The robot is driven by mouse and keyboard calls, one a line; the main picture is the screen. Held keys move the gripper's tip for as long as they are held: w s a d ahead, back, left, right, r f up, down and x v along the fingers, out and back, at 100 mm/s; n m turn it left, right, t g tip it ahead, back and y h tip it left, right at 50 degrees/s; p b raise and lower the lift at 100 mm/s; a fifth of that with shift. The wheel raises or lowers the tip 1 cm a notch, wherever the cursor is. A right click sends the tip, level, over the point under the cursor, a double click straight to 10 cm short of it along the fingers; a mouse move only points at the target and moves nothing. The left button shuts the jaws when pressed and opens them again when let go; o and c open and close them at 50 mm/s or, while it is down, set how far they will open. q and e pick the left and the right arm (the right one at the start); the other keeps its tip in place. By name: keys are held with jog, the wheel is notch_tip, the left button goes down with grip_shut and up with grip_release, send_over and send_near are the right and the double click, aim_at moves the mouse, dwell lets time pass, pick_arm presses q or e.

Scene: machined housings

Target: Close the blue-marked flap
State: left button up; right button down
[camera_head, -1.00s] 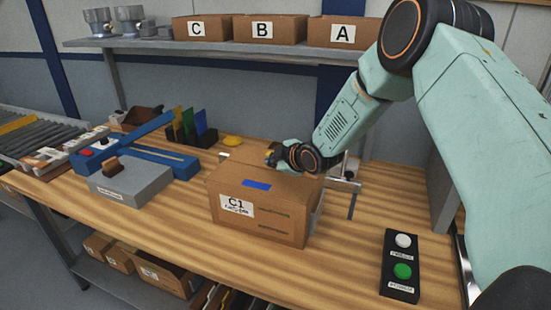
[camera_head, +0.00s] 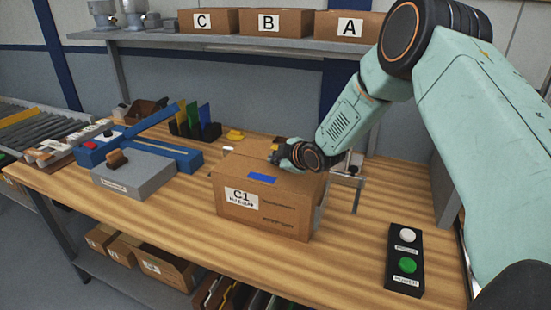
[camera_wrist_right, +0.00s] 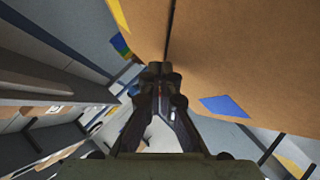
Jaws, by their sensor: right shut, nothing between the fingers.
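The cardboard box marked C1 (camera_head: 262,208) stands on the wooden bench. Its blue-marked flap (camera_head: 238,168) lies about flat on top, with the blue mark (camera_head: 263,178) near the front edge. My right gripper (camera_head: 275,157) is at the rear of the box top, behind the blue mark. In the right wrist view the shut, empty fingers (camera_wrist_right: 160,72) are beside the blue-marked flap (camera_wrist_right: 245,60), by a dark seam; the blue mark (camera_wrist_right: 225,107) is to their right. I cannot tell whether the fingers touch the flap. My left gripper is out of view.
A black button box (camera_head: 404,257) is at the right front. A grey block (camera_head: 133,178) and a blue fixture (camera_head: 170,155) are on the left. A metal stand (camera_head: 350,175) is close behind the box. Bench room is clear in front.

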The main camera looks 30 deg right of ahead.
jog(key=shift+d, duration=0.2)
jog(key=shift+w+d+r+p, duration=0.1)
jog(key=shift+d+r+p, duration=0.1)
jog(key=shift+p, duration=0.1)
jog(key=shift+a+r+p, duration=0.2)
jog(key=shift+r+p, duration=0.15)
jog(key=shift+r, duration=0.05)
jog(key=shift+a+r, duration=0.15)
jog(key=shift+r, duration=0.35)
jog(key=r+p, duration=0.3)
jog(key=shift+w+r, duration=0.15)
jog(key=shift+w, duration=0.1)
jog(key=s+d+r, duration=0.4)
jog(key=s+r, duration=0.2)
jog(key=r, duration=0.1)
jog(key=shift+s+d, duration=0.2)
jog(key=shift+d, duration=0.1)
